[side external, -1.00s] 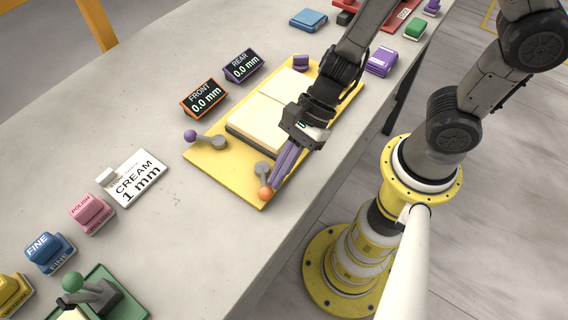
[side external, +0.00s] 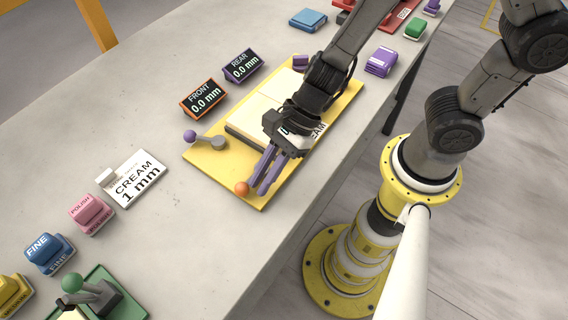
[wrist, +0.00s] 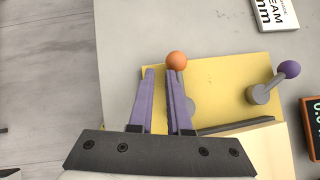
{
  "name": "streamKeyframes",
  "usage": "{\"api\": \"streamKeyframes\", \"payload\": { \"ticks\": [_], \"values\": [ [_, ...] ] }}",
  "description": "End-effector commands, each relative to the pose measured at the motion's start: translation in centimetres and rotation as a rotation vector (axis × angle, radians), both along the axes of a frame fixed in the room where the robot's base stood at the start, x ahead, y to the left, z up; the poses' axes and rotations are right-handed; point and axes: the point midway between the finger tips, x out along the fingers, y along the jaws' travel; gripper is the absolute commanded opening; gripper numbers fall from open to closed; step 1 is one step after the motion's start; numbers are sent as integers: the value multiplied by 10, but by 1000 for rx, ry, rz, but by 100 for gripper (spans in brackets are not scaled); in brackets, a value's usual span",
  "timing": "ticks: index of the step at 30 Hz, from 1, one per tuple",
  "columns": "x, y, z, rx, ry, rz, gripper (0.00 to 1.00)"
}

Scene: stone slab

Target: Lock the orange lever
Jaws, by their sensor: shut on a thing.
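The orange lever's round knob (side external: 241,188) is at the near left edge of the yellow plate. It also shows in the wrist view (wrist: 176,61), at the tip of the right-hand finger. My gripper (side external: 256,192) has its purple fingers low over the plate, right beside the knob. The lever's grey pivot (wrist: 190,105) is partly covered by the right-hand finger. Cream slabs lie on the yellow plate (side external: 222,172), partly under my gripper.
A purple-knobbed lever (side external: 190,136) stands at the plate's left corner. FRONT (side external: 203,98) and REAR (side external: 241,66) displays behind it both read 0.0 mm. A CREAM 1 mm card (side external: 135,180) and coloured blocks lie left. The bench near the plate's front left is clear.

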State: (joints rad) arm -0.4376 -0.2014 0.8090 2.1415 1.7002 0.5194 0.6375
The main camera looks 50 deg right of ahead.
Motion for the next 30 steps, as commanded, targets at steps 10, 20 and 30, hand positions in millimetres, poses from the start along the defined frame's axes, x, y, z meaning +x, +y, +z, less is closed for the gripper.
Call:
{"api": "streamKeyframes", "payload": {
  "ticks": [10,20,30],
  "values": [
    [-3,7,-1,13,9,22,0],
    [-4,6,-1,13,9,21,0],
    [-32,-29,12,4,-2,2,0]
  ]
}}
